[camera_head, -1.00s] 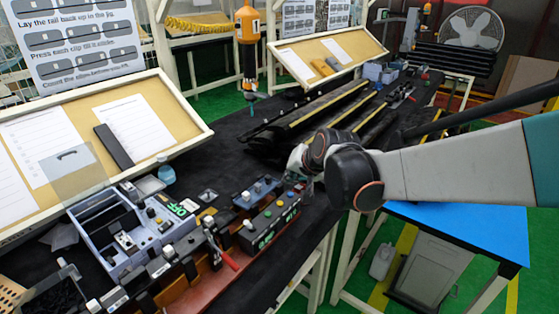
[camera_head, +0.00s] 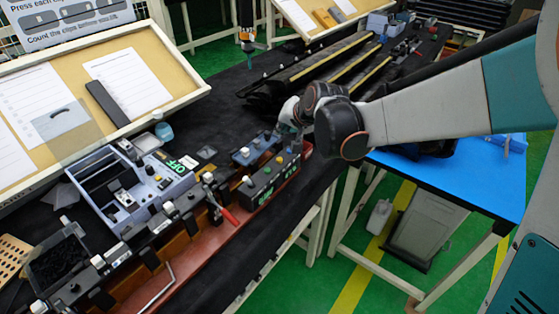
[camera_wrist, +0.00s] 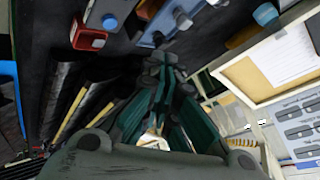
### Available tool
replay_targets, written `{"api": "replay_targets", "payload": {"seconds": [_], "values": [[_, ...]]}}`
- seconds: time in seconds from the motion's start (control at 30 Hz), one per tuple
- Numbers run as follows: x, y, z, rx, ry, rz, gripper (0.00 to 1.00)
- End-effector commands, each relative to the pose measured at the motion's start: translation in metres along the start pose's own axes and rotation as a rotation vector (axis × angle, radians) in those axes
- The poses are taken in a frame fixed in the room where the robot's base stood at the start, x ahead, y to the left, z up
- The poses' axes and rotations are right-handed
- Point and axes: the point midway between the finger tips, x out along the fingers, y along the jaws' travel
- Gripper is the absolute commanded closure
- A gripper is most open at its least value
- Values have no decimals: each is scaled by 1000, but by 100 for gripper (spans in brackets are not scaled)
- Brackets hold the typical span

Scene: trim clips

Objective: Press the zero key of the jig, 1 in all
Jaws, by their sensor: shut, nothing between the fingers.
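The jig is a long assembly with a reddish base (camera_head: 205,250) along the near edge of the black table. At its far end is a black box (camera_head: 265,186) with green displays and several coloured buttons; I cannot tell which is the zero key. My gripper (camera_head: 287,118) is just beyond this box, partly hidden by my wrist. In the wrist view my gripper's teal fingers (camera_wrist: 164,66) are together and empty. There, a red block (camera_wrist: 87,38) and a round pale-blue cap (camera_wrist: 109,21) lie up and left of the fingertips, apart from them.
A small blue box with knobs (camera_head: 254,148) stands beside the black box. A red-handled clamp (camera_head: 224,211) and a grey tray unit (camera_head: 165,190) are nearer. Dark rails with yellow strips (camera_head: 345,72) lie beyond. A blue-topped table (camera_head: 450,178) stands right.

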Motion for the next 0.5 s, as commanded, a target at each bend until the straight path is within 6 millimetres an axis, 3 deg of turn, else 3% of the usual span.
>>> {"api": "replay_targets", "payload": {"seconds": [0.5], "values": [[47, 34, 34, 0, 0, 0, 100]]}}
